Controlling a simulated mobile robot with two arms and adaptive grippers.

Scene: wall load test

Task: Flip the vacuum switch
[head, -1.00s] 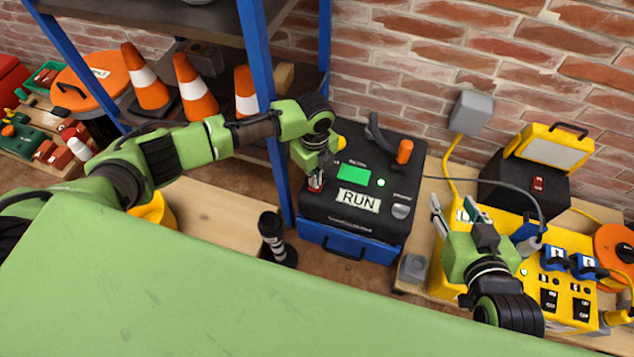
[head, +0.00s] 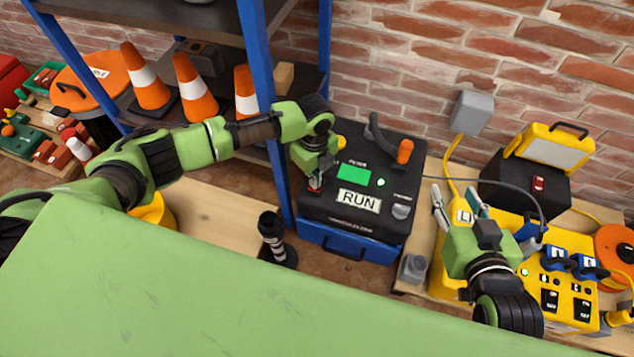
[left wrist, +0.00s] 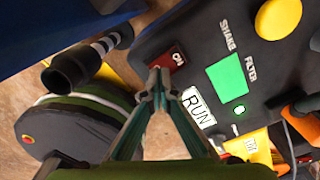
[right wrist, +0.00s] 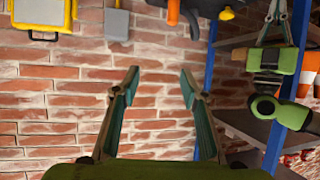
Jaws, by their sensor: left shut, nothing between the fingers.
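The vacuum (head: 375,230) has a black top and a blue body and stands beside the blue shelf post. Its red switch, marked ON, shows in the left wrist view (left wrist: 165,60). My left gripper (head: 315,184) is shut and empty, with its fingertips right at the switch. In the left wrist view its tips (left wrist: 158,76) partly cover the switch's near edge; I cannot tell whether they touch it. The top shows a green display (head: 353,172), a RUN label (head: 358,201) and a lit green lamp. My right gripper (head: 456,195) is open and empty, right of the vacuum.
A yellow power box (head: 575,248) with sockets and switches lies right, near a work lamp (head: 548,150). A grey wall box (head: 471,112) hangs on the brick wall. The blue shelf post (head: 265,90) stands close to my left arm. A black hose (head: 276,240) stands in front.

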